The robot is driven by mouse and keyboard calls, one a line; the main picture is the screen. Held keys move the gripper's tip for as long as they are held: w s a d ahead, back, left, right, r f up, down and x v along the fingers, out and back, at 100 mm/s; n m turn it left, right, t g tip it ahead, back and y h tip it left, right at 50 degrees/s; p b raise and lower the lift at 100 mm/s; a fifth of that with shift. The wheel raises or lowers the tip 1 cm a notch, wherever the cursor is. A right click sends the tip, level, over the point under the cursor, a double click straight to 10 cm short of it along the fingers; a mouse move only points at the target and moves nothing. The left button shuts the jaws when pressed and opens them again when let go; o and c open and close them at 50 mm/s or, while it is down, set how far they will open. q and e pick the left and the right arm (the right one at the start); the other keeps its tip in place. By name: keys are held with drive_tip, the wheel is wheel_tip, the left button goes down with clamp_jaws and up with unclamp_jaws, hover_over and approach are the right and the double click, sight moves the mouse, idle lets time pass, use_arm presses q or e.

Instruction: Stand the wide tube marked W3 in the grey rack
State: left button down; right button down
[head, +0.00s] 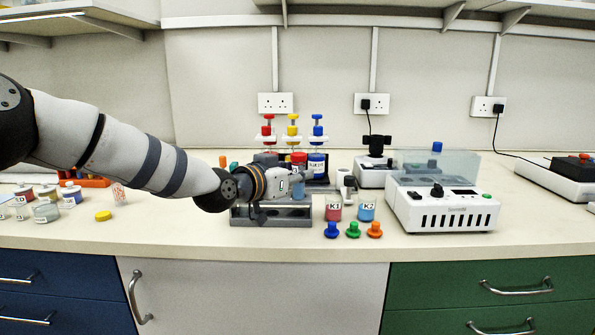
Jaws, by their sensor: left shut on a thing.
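The grey rack (272,222) stands near the front of the bench, left of centre. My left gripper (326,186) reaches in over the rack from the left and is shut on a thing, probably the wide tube. The arm and gripper hide most of what it holds, and I cannot read a W3 mark. A small white and grey piece (348,186) shows just right of the gripper; I cannot tell whether it touches the fingers. My right gripper is not in view.
Red K1 (334,210) and blue K2 (366,211) pots stand right of the rack, with coloured stoppers (353,230) in front. A white machine (442,208) stands further right. Bottles and a pipette stand (292,138) are behind the arm. Several jars (47,211) are left.

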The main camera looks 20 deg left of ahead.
use_arm(q)
drive_tip(key=shift+f, duration=1.4)
drive_tip(key=c, duration=1.3)
unclamp_jaws()
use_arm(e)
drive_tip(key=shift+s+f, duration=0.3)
use_arm(q)
drive_tip(key=v, duration=1.2)
